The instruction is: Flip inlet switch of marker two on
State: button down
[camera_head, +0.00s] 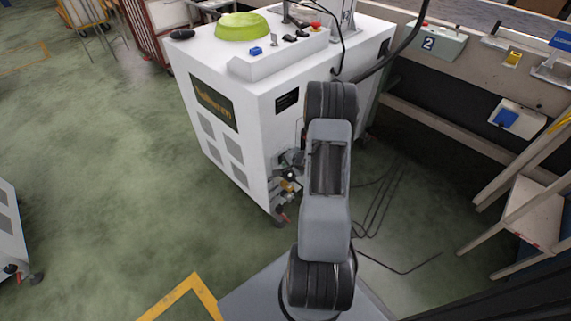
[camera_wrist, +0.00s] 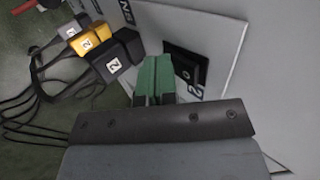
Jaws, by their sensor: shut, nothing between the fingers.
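A white cabinet (camera_head: 250,165), on which I see no number in the head view, stands in front of me. In the wrist view a pale panel (camera_wrist: 225,35) carries a black inlet switch plate (camera_wrist: 185,68) with a small round detail. A "2" label (camera_wrist: 197,90) is just below the plate. Whether the switch is on or off cannot be told. My gripper (camera_wrist: 153,62) has green fingers, shut together and empty, just left of the plate; contact cannot be judged. In the head view my arm hides the gripper.
Black (camera_wrist: 117,58), yellow (camera_wrist: 92,40) and grey (camera_wrist: 70,28) plugs marked 2, with hanging cables, sit close left of my fingers. A green bowl-like object (camera_head: 242,27) is on the cabinet top. A bench (camera_head: 470,130) bounds the right; the floor at left is open.

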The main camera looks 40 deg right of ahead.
jog(key=shift+r+p, duration=0.3)
jog(key=shift+p, duration=0.1)
jog(key=shift+r+p, duration=0.6)
jog(key=shift+p, duration=0.3)
jog(key=shift+s, duration=0.1)
jog(key=shift+s+d+r+p, duration=0.1)
jog(key=shift+s+d+p, duration=0.05)
jog(key=shift+s+p, duration=0.25)
jog(key=s+f+p+v, duration=0.1)
jog(key=p+v, duration=0.5)
jog(key=v, duration=0.6)
jog(key=shift+s, duration=0.25)
jog(key=shift+d+f, duration=0.1)
jog(key=shift+f, duration=0.05)
jog(key=f+b, duration=0.1)
jog(key=b, duration=0.2)
jog(key=shift+s+d+f, duration=0.1)
jog(key=shift+f, duration=0.1)
